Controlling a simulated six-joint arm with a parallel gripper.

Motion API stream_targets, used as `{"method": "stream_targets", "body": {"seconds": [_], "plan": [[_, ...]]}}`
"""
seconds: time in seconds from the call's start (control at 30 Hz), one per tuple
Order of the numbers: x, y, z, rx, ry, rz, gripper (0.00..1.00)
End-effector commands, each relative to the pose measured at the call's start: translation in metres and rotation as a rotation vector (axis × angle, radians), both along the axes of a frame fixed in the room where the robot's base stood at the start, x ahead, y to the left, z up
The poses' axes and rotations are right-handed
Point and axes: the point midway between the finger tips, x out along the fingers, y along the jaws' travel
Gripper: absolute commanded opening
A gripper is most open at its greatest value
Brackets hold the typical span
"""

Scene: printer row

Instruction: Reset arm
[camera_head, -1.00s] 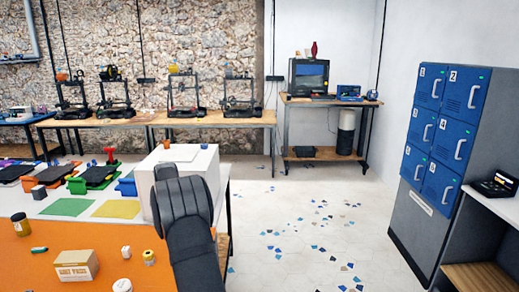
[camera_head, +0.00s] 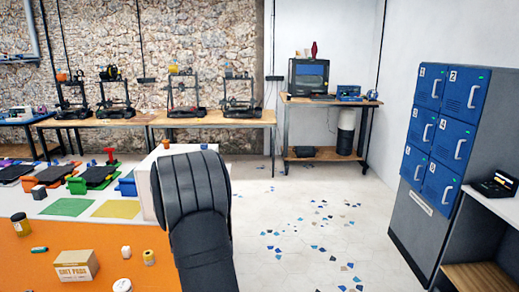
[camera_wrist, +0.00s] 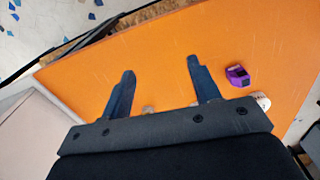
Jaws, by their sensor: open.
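My gripper (camera_wrist: 158,82) shows in the wrist view with its two dark fingers spread apart and nothing between them. It is above the orange tabletop (camera_wrist: 90,72). In the head view my dark arm stands in front of the white box (camera_head: 146,195) and hides much of it. The fingers do not show in the head view.
A purple object (camera_wrist: 238,76) lies right of the fingers in the wrist view. Blue lockers (camera_head: 445,135) stand at right. Open floor (camera_head: 300,220) lies between.

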Motion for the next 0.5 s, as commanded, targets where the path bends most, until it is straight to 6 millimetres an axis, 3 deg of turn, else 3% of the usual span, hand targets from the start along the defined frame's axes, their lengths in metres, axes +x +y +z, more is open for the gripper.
{"method": "stream_targets", "body": {"seconds": [0.07,0.5], "plan": [[-0.012,-0.007,-0.002,-0.001,0.001,-0.008,0.56],[-0.012,0.068,-0.046,-0.001,0.001,-0.004,0.56]]}}
